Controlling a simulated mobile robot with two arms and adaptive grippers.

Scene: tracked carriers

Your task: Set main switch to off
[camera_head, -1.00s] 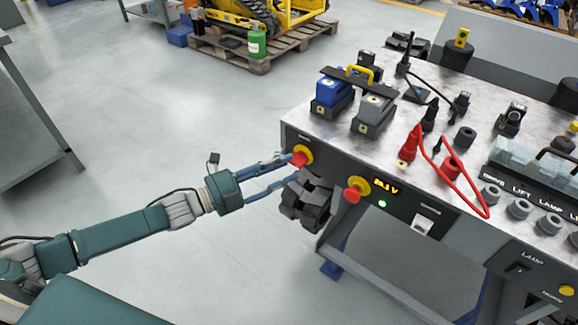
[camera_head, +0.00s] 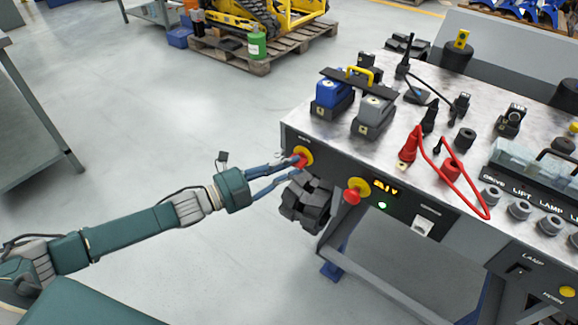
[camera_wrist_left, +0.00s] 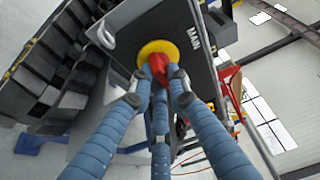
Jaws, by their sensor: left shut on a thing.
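The main switch (camera_head: 304,156) is a red knob on a yellow disc, at the left end of the bench's dark front panel. In the left wrist view the red knob (camera_wrist_left: 158,74) sits before the yellow disc, next to the word MAIN. My left gripper (camera_head: 297,165) has its blue fingers shut on the red knob. In the left wrist view the fingertips (camera_wrist_left: 155,80) are around the knob and partly cover it. The exact setting of the knob cannot be read. My right gripper is not in view.
A second red knob on yellow (camera_head: 354,191) is to the right, beside a lit display (camera_head: 385,187) and a green lamp (camera_head: 382,205). Black track links (camera_head: 305,200) hang just below the main switch. Blue and grey battery-like blocks (camera_head: 330,93) stand on the bench top.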

